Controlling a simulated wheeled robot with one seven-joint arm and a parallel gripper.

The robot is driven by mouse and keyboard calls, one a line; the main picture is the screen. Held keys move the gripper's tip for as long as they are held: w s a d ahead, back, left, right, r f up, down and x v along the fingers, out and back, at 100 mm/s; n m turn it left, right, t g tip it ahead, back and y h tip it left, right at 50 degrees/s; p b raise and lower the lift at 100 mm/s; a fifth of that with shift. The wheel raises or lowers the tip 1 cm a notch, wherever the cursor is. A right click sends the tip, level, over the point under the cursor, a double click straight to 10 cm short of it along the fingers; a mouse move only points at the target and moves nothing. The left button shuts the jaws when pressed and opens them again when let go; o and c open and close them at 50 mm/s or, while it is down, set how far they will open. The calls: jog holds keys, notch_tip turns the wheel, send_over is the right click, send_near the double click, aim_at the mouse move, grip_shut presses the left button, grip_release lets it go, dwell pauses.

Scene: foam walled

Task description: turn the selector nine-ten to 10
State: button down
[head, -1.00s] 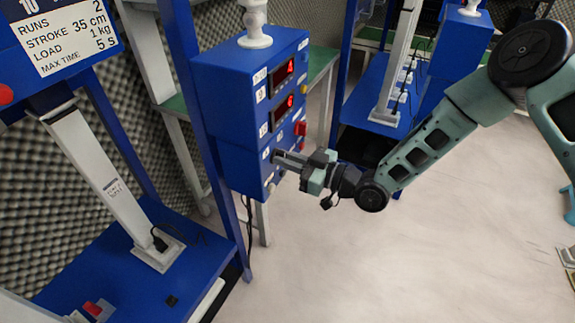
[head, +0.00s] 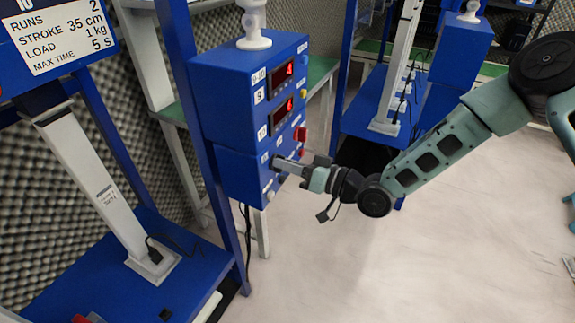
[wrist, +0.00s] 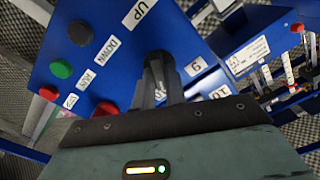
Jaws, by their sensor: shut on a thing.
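The selector (wrist: 158,58) is a dark knob on the blue control box (head: 238,178). In the wrist view it sits beside the labels 9 (wrist: 195,66) and 10 (wrist: 219,92). My gripper (wrist: 162,82) is shut on the selector, its dark fingers pointing at the panel face. The fingers cover most of the knob, so I cannot tell which number it points to. In the head view my gripper (head: 277,163) reaches the lower front of the box from the right, and the knob is hidden there.
The panel also carries a green button (wrist: 61,68), red buttons (wrist: 105,109) and UP (wrist: 140,13) and DOWN labels. Two red displays (head: 282,73) are higher on the box. A second blue rig (head: 455,60) stands behind. The pale floor (head: 340,260) at the front right is clear.

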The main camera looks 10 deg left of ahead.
dwell(0.3)
jog(key=c, duration=1.4)
grip_release()
jog(key=shift+c, duration=0.2)
jog(key=b+v, duration=0.2)
jog(key=v, duration=1.5)
jog(key=shift+d, duration=0.25)
jog(key=shift+s, duration=0.1)
